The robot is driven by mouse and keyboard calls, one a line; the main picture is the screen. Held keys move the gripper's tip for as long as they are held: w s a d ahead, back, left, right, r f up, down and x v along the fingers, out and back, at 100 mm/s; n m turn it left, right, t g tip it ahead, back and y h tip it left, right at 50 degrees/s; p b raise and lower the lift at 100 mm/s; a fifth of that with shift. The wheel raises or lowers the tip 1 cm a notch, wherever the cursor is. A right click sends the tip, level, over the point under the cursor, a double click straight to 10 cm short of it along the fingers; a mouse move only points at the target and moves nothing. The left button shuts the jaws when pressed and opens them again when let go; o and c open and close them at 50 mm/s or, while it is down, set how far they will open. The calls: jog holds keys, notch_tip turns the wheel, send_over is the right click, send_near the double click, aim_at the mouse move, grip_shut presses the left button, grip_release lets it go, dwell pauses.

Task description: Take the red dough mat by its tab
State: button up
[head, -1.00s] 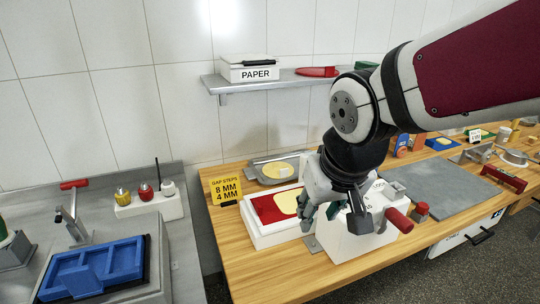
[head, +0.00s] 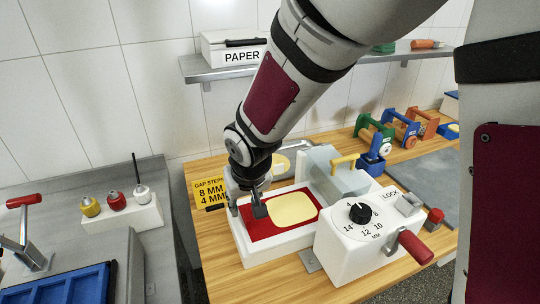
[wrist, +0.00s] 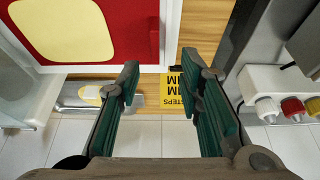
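The red dough mat (head: 313,199) lies in a white tray at the left end of the white dial machine (head: 345,245), with a flat pale yellow dough sheet (head: 292,209) on it. My gripper (head: 238,209) is over the mat's left end and the tray's left rim, and hides part of that end. In the wrist view my gripper (wrist: 161,62) is open with nothing between its fingers. The red mat (wrist: 120,20) is at upper left there, left of the gap between the fingers. A darker strip at its edge (wrist: 154,38) may be the tab; I cannot tell.
A yellow gap sign (head: 208,190) stands close left of my gripper, and also shows between the fingers in the wrist view (wrist: 178,92). The machine's red handle (head: 415,247) sticks out at the front. Green, blue and orange stands (head: 410,130) are behind. A white holder (head: 122,214) with knobs is left.

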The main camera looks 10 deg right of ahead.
aim_at(245, 211)
jog(key=shift+d+x, duration=0.2)
jog(key=shift+x, duration=1.55)
jog(key=shift+d+x, duration=0.15)
jog(key=shift+x, duration=1.65)
jog(key=shift+w+r, duration=0.1)
jog(key=shift+w, duration=0.1)
jog(key=shift+c, duration=0.5)
grip_shut()
